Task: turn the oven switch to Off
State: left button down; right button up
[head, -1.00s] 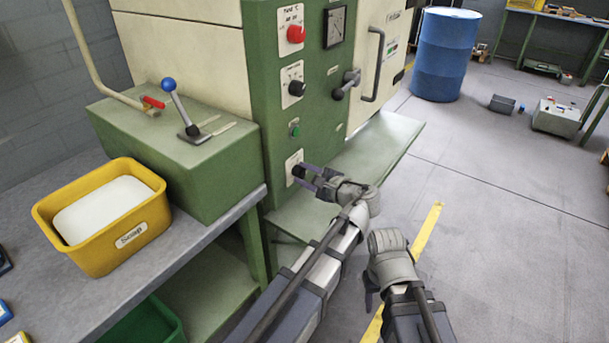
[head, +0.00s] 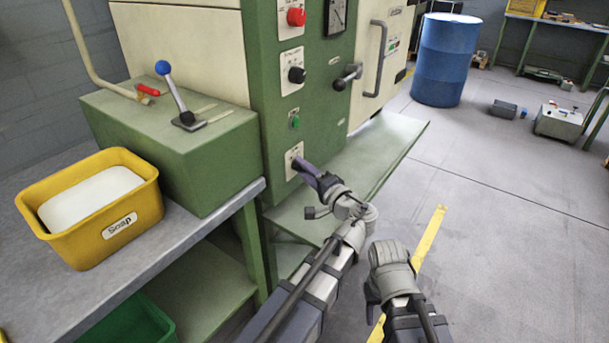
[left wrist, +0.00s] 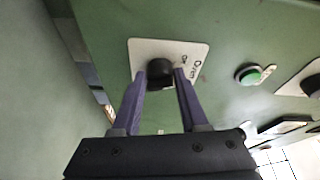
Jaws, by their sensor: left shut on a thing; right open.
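The oven switch is a black knob (left wrist: 160,70) on a white plate (left wrist: 192,55) lettered "Oven" and "Off". The plate (head: 291,155) is low on the green machine front in the head view, where the knob is hidden by the fingers. My left gripper (head: 299,164) is shut on the knob, with one purple finger on each side in the left wrist view (left wrist: 161,80). The knob's pointer direction cannot be made out. My right gripper (head: 371,292) is open and empty, low over the floor, away from the machine.
A green button (head: 294,121), a black knob (head: 297,75) and a red knob (head: 296,17) sit above the switch. A green ledge (head: 375,165) juts out to the right. A bench (head: 215,212) with a yellow soap bin (head: 95,250) stands left.

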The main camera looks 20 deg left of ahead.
pick_arm(q)
jog(key=shift+n+b, duration=0.45)
jog(key=shift+n, duration=0.35)
jog(key=shift+y, duration=0.3)
jog(key=shift+c, duration=2.3)
grip_release()
